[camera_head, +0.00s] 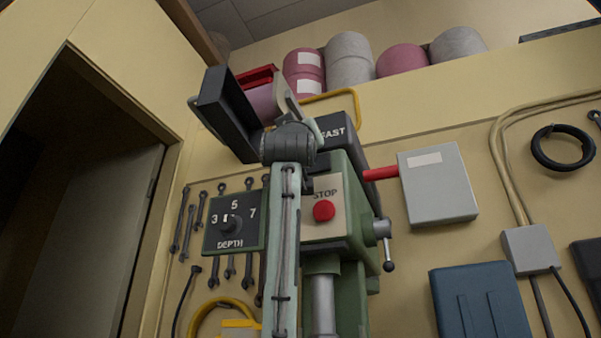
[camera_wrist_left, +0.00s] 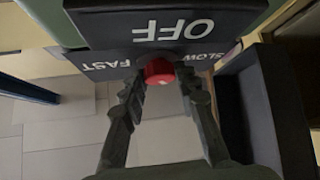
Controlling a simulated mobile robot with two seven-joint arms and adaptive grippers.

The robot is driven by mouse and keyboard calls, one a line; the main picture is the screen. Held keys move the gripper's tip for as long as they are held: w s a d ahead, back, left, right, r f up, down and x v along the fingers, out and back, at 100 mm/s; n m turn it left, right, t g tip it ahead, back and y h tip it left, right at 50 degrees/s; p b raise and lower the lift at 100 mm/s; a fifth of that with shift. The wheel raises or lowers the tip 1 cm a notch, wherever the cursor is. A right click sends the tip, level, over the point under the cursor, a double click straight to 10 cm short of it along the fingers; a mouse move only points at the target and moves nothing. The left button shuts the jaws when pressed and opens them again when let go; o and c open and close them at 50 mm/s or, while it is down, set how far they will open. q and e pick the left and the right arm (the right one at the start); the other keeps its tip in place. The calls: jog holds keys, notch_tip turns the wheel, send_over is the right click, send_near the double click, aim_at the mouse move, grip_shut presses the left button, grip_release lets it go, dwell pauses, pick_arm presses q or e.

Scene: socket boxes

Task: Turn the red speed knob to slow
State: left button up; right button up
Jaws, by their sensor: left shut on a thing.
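The red speed knob (camera_wrist_left: 159,70) shows in the left wrist view, under the upside-down word OFF on a dark speed panel (camera_wrist_left: 115,57). FAST is left of it and SLOW right of it in that view. A small pale mark shows on the knob's edge. My left gripper (camera_wrist_left: 160,76) is shut on the knob, one finger on each side. In the head view, the speed panel (camera_head: 338,133) shows only its FAST end on top of the green machine. The knob and my left fingertips are hidden there. My right gripper is not in view.
The machine carries a red STOP button (camera_head: 324,210) and a DEPTH dial (camera_head: 231,224) below. A dark box-shaped part (camera_head: 226,112) stands close by on the left. A grey wall box (camera_head: 437,184) with a red handle is on the right. Rolls sit on a shelf above.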

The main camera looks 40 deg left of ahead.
pick_arm(q)
jog(key=n+g+y, duration=0.1)
jog(key=n+g, duration=0.1)
jog(key=n, duration=0.1)
jog(key=n+g+y, duration=0.2)
jog(key=n+g, duration=0.1)
jog(key=n, duration=0.1)
jog(key=n+g+y, duration=0.2)
jog(key=n, duration=0.1)
jog(key=shift+w+d+r+n+g+p, duration=0.1)
jog(key=shift+d+r+n+g+p, duration=0.05)
jog(key=shift+d+n+g+p, duration=0.2)
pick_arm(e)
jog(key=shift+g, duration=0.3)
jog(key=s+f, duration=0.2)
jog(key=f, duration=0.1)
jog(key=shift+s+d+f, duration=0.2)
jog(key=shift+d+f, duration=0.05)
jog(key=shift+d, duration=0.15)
pick_arm(q)
jog(key=shift+a+n, duration=0.1)
jog(key=shift+n, duration=0.35)
jog(key=o, duration=1.2)
jog(key=shift+c, duration=0.2)
jog(key=v, duration=1.2)
